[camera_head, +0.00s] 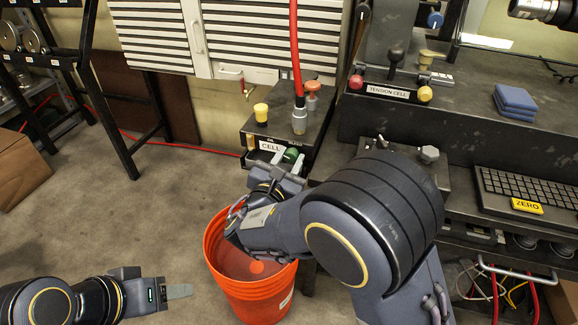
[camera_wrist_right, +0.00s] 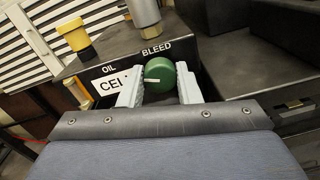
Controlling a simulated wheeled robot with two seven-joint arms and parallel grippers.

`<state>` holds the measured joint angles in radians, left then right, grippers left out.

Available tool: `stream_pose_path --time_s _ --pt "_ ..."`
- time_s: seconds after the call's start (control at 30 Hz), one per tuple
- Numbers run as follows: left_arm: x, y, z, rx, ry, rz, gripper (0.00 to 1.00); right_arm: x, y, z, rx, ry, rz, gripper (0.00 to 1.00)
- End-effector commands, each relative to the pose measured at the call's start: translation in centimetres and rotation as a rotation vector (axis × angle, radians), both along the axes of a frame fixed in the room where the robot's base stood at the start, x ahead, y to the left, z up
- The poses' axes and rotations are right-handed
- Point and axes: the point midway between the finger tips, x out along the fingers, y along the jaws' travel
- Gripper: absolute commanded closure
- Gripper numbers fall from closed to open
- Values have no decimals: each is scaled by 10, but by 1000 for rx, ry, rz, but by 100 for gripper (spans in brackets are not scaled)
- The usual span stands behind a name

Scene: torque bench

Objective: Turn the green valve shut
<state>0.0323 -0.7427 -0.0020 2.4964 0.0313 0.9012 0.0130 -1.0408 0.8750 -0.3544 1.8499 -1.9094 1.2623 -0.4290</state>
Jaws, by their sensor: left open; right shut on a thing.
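The green valve (camera_wrist_right: 159,75) is a round knob with a white mark, on the front of the dark cell unit below the word "BLEED". In the head view the green valve (camera_head: 292,155) shows just beyond my right gripper (camera_head: 277,160). In the right wrist view the pale fingers of my right gripper (camera_wrist_right: 160,88) stand on both sides of the knob and are shut on it. The white mark lies near horizontal, pointing left. My left gripper (camera_head: 180,290) is at the lower left over the floor, empty and far from the valve.
An orange bucket (camera_head: 240,285) stands on the floor below my right wrist. A yellow knob (camera_head: 261,112) and a red hose (camera_head: 295,50) are on top of the cell unit. The tension cell bench (camera_head: 460,120) and a keyboard (camera_head: 525,188) are to the right.

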Motion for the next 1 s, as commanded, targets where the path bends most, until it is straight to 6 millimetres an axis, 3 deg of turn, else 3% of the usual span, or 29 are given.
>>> stream_pose_path --time_s 0.03,1.0 --pt "0 0 -12 0 0 0 48 0 0 -6 45 -13 -1 92" --pt "0 0 -146 0 0 0 48 -1 0 -7 904 -291 -1 92"
